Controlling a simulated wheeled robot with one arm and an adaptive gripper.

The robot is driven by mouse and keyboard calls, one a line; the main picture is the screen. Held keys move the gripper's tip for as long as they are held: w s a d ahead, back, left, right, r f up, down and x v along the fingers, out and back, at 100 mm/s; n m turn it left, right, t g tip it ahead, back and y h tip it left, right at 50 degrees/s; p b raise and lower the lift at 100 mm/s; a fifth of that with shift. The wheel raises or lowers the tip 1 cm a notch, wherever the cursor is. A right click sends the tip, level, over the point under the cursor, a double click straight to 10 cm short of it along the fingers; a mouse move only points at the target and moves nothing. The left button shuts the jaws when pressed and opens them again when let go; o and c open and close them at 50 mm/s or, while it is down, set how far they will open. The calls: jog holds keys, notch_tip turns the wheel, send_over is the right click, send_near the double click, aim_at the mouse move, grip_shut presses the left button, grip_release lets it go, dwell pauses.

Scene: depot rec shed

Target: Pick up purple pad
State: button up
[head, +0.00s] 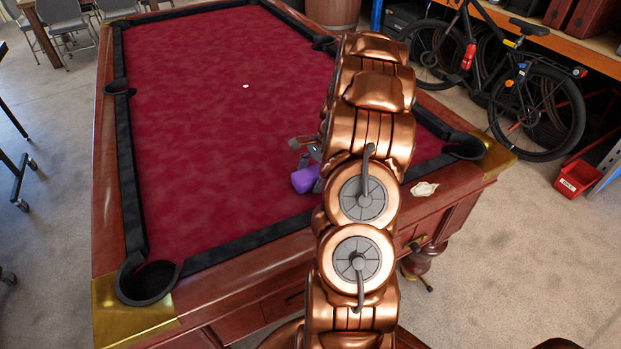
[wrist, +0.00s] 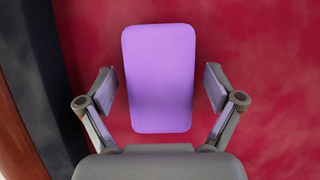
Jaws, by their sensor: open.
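The purple pad (wrist: 159,75) lies on the red cloth of the pool table (head: 215,90). In the head view the pad (head: 304,180) shows near the table's front right, partly hidden by my arm. In the wrist view it is a rounded rectangle. My gripper (wrist: 160,88) is open, with one finger on each side of the pad's lower half. Gaps of red cloth show between the pad and both fingers. The height of the fingers above the cloth is hard to tell. In the head view my gripper (head: 311,150) is mostly hidden behind my arm.
A dark cushion (wrist: 35,85) and wooden rail run along the wrist view's left side. A small white object (head: 246,86) lies on the cloth, and a pale crumpled item (head: 424,189) on the front rail. A bicycle (head: 495,75) and red bin (head: 577,178) stand at right.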

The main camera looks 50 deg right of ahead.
aim_at(310, 173)
jog(key=c, duration=1.2)
jog(key=shift+c, duration=0.2)
jog(key=shift+r, duration=0.1)
notch_tip(310, 173, up, 10)
jog(key=shift+r+b, duration=0.15)
jog(key=shift+b, duration=0.95)
